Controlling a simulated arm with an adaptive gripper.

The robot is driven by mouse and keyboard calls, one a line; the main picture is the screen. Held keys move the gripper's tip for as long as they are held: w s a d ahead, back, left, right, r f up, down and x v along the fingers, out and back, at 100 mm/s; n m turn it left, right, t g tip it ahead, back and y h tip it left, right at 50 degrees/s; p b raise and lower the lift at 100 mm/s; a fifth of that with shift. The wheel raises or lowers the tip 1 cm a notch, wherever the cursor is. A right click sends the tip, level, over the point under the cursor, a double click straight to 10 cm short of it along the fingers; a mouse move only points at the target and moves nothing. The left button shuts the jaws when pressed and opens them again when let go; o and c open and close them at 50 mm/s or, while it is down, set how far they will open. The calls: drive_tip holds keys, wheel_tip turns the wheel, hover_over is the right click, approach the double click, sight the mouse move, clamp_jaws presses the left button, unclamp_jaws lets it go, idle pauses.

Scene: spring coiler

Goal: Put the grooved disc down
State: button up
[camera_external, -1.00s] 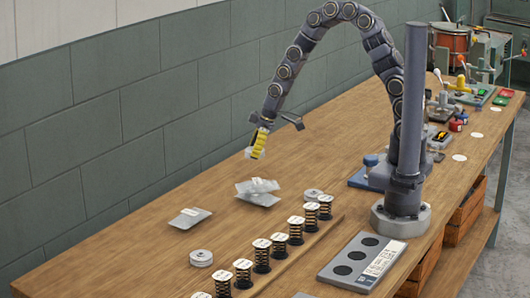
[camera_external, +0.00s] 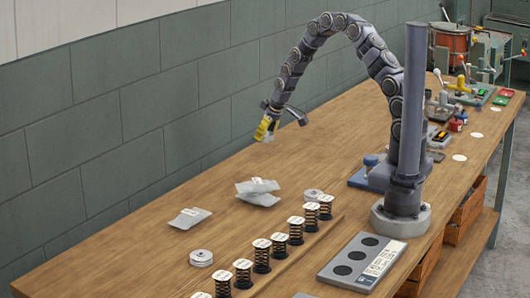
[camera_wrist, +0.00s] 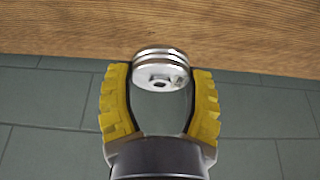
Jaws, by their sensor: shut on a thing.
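My gripper (camera_external: 265,131) has yellow fingers and hangs above the back part of the bench, beyond the bags. In the wrist view my gripper (camera_wrist: 159,82) is shut on a silvery grooved disc (camera_wrist: 160,70), which sits between the fingertips. The disc has ridged edges and a dark hole in its face. In the external view it is too small to make out clearly. The wooden bench top (camera_wrist: 100,25) shows beyond the disc in the wrist view. I cannot tell the exact height of the disc above the bench.
Similar discs lie on the bench at the front left (camera_external: 201,258) and by the springs (camera_external: 313,195). Clear bags (camera_external: 258,191) and another bag (camera_external: 189,218) lie nearby. A row of springs (camera_external: 262,258) and a grey plate with holes (camera_external: 335,275) stand in front. The bench behind the bags is clear.

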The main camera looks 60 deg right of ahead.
hover_over(250, 164)
drive_tip(key=f, duration=0.6)
drive_tip(key=shift+s+d+f, duration=0.15)
drive_tip(key=shift+s+f, duration=0.05)
drive_tip(key=shift+s, duration=0.1)
drive_tip(key=shift+f, duration=1.45)
drive_tip(key=shift+f, duration=0.1)
drive_tip(key=o, duration=1.1)
